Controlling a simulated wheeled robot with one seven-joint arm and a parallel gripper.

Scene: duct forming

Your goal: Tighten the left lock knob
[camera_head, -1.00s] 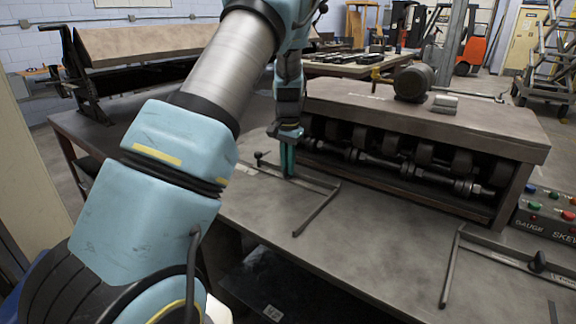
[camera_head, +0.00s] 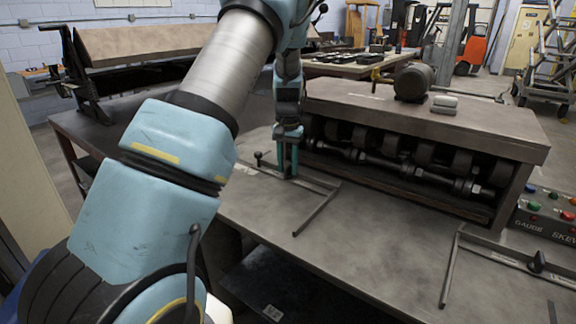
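The left guide (camera_head: 317,208) is a dark metal frame with a cross bar and a long arm, lying on the front left of the machine table. My gripper (camera_head: 287,174) points straight down over its cross bar, with two teal fingers a little apart and their tips low at the bar. A small dark upright piece (camera_head: 258,157) stands on the bar's left end, apart from the fingers. Whether the fingers grip anything cannot be told.
The roller housing (camera_head: 420,118) stands just right of and behind my gripper. A right guide with a black knob (camera_head: 538,261) lies at the right, near a panel of coloured buttons (camera_head: 546,207). The table's front middle (camera_head: 370,240) is clear.

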